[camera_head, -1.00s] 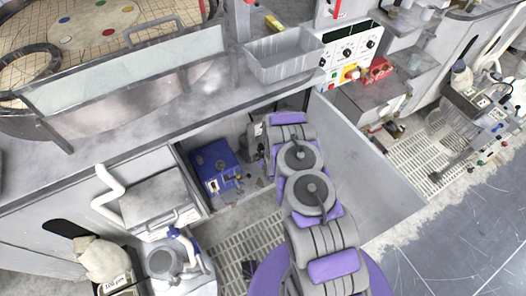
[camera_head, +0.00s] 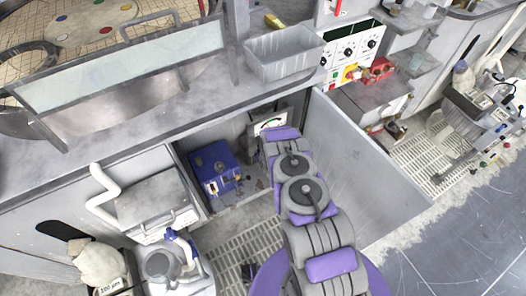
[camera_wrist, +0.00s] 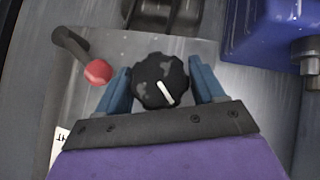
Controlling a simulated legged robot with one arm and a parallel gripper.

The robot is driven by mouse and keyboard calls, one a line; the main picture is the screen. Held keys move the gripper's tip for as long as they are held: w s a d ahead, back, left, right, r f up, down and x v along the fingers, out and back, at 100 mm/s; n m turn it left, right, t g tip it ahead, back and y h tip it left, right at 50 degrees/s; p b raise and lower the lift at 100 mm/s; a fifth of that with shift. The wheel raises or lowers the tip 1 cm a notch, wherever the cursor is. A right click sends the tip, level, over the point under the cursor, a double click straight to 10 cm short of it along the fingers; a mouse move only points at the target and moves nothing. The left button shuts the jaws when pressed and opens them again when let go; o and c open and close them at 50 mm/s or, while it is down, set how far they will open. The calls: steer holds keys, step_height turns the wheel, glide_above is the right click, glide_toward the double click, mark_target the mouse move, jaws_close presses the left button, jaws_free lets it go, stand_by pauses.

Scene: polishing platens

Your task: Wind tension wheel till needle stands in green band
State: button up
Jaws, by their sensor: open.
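The tension wheel (camera_wrist: 160,82) is a black, scalloped knob with a white mark, worn grey in places. In the wrist view it sits between the two blue fingers of my gripper (camera_wrist: 160,66). The fingers are open, one on each side of the wheel; I cannot tell whether they touch it. In the head view my arm hides the wheel and gripper. A pale gauge face (camera_head: 268,122) with a trace of green shows just beyond my arm inside the open cabinet. It is too small to read where its needle stands.
A lever with a red knob (camera_wrist: 97,72) stands close left of the wheel. A blue box (camera_head: 214,168) sits in the cabinet left of my arm. The open cabinet door (camera_head: 362,170) stands to the right. A grey bin (camera_head: 284,56) rests on the bench above.

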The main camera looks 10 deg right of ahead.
steer(key=shift+c, duration=0.3)
steer(key=c, duration=0.6)
steer(key=shift+d, duration=0.1)
steer(key=shift+d+r+m+g+y, duration=0.1)
steer(key=shift+m+g+y, duration=0.4)
steer(key=shift+y, duration=0.5)
steer(key=shift+m+y, duration=0.3)
steer(key=shift+y, duration=0.1)
steer(key=shift+w+m+g+y, duration=0.1)
steer(key=shift+m+g+y, duration=0.3)
steer(key=shift+m+y, duration=0.55)
steer(key=shift+y, duration=0.55)
